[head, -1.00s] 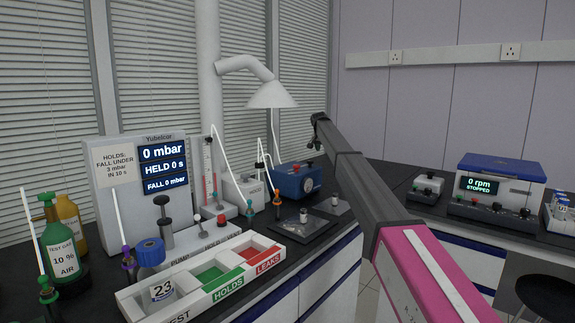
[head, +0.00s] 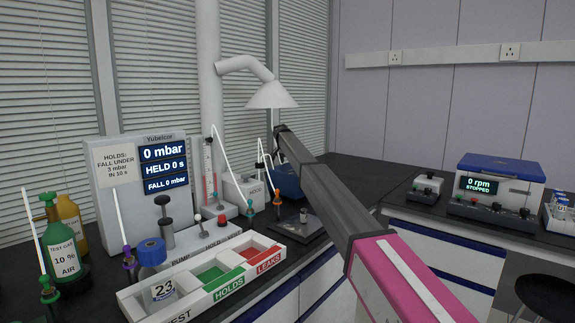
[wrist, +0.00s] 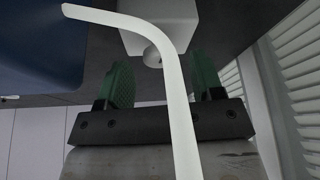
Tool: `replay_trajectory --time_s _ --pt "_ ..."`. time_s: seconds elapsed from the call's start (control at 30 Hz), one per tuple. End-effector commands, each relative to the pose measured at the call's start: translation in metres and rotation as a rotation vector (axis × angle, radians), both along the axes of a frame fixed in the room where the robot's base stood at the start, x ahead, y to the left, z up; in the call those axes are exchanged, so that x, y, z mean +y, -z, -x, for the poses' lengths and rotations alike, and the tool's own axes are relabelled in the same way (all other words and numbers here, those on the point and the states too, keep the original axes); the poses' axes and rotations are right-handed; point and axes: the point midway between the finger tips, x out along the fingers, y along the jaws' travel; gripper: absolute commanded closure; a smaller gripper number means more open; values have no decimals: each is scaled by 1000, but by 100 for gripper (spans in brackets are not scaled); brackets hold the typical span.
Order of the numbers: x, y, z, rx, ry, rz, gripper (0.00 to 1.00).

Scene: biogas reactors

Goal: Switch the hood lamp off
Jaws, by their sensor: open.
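The white conical hood (head: 271,96) hangs from a bent white duct over the bench; I cannot tell whether its lamp is lit. A small white box marked HOOD (head: 246,190) stands below it, partly behind thin tubes. In the wrist view a white box (wrist: 158,22), apparently the same one, carries a small rounded pale knob (wrist: 152,57). My gripper (wrist: 161,62) is open, its green fingers spread on either side of the knob's line and apart from it. In the head view its fingers are hidden behind my arm.
A white curved tube (wrist: 176,75) crosses close in front of the wrist camera. A blue device (head: 288,182) stands beside the hood box, mostly behind my arm. The pressure panel (head: 140,200), sorting tray (head: 250,267) and bottles fill the left bench.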

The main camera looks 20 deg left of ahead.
Motion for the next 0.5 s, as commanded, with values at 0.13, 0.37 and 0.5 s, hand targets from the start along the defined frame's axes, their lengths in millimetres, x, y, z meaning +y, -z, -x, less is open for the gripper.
replay_trajectory --time_s 0.13,0.37,0.5 --pt "-1 12 -5 0 0 -1 39" --pt "-1 14 -6 -1 0 -1 39" --pt "-1 14 -6 0 0 -1 75"
